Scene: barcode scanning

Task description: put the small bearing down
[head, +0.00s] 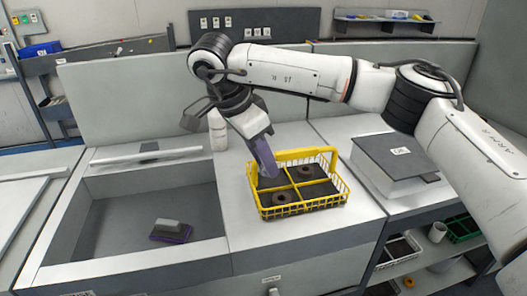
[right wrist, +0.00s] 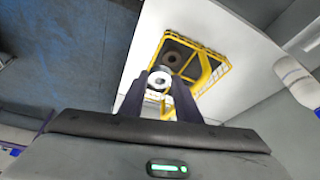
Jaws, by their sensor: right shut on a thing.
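A yellow wire basket (head: 303,210) with dark-floored compartments stands on the white counter. One dark ring-shaped part (head: 279,198) lies in its front left compartment and another (head: 306,172) in the back right one. My right gripper (head: 269,172) reaches down over the basket's back left compartment. In the right wrist view its fingers (right wrist: 163,95) are shut on the small bearing (right wrist: 160,77), a shiny metal ring, with the yellow basket (right wrist: 213,72) beyond. The bearing is hidden in the head view, and I cannot tell whether it touches the basket floor. My left gripper is out of view.
A sunken grey bin (head: 112,218) at left holds a grey and purple device (head: 170,231). A white bottle (head: 217,130) stands behind the basket. A dark-topped box (head: 395,156) stands at right. The counter in front of the basket is clear.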

